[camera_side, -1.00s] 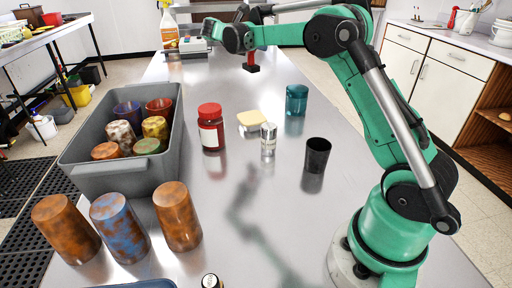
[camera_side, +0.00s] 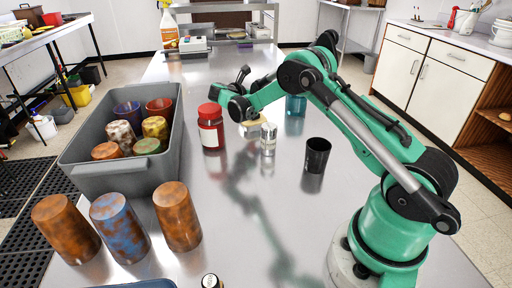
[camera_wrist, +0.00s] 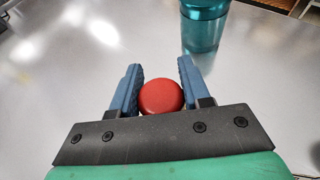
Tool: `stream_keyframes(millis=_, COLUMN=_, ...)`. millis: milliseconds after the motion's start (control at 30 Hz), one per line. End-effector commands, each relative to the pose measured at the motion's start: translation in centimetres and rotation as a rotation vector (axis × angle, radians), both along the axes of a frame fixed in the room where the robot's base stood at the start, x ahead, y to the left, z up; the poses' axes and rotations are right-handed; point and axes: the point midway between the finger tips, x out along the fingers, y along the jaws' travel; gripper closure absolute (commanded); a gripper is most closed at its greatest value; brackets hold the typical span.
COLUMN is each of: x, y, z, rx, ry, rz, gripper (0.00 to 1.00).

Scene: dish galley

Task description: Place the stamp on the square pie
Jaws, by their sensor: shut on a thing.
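The stamp is a red round knob (camera_wrist: 161,96) between the two blue fingers of my gripper (camera_wrist: 160,70) in the wrist view. My gripper is shut on it. In the side view my gripper (camera_side: 240,108) is over the middle of the steel table, and the stamp cannot be made out there. The square pie (camera_side: 251,129) is pale yellow and lies just beneath my gripper in that view, partly hidden by it. Whether the stamp touches the pie cannot be told.
A red-lidded jar (camera_side: 210,127) stands left of the pie, a glass shaker (camera_side: 268,140) in front, a black cup (camera_side: 317,155) to the right. A teal cup (camera_side: 296,105) stands behind; it shows in the wrist view (camera_wrist: 204,28). A grey bin (camera_side: 120,180) holds several cups.

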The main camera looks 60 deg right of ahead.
Motion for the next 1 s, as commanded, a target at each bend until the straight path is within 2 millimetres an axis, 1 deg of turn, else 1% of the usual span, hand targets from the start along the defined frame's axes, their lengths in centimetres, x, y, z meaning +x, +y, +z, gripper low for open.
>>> stream_keyframes(millis=133, x=0.0, y=0.0, z=-0.3, rx=0.0, ry=0.0, rz=0.0, gripper=1.0)
stream_keyframes(millis=167, x=0.0, y=0.0, z=-0.2, rx=0.0, ry=0.0, rz=0.0, gripper=0.53)
stream_keyframes(millis=200, x=0.0, y=0.0, z=-0.2, rx=0.0, ry=0.0, rz=0.0, gripper=0.41)
stream_keyframes(millis=233, x=0.0, y=0.0, z=-0.2, rx=0.0, ry=0.0, rz=0.0, gripper=0.33)
stream_keyframes(millis=267, x=0.0, y=0.0, z=-0.2, rx=0.0, ry=0.0, rz=0.0, gripper=0.27)
stream_keyframes(millis=533, x=0.0, y=0.0, z=-0.2, rx=0.0, ry=0.0, rz=0.0, gripper=0.27)
stream_keyframes(millis=633, x=0.0, y=0.1, z=0.2, rx=0.0, ry=0.0, rz=0.001, gripper=0.27)
stream_keyframes(millis=767, x=0.1, y=2.0, z=0.9, rx=0.0, ry=-0.001, rz=0.004, gripper=0.27)
stream_keyframes(millis=900, x=0.1, y=5.0, z=2.1, rx=0.0, ry=0.0, rz=0.005, gripper=0.27)
stream_keyframes(millis=1000, x=-0.1, y=4.7, z=4.5, rx=0.0, ry=-0.001, rz=-0.001, gripper=0.27)
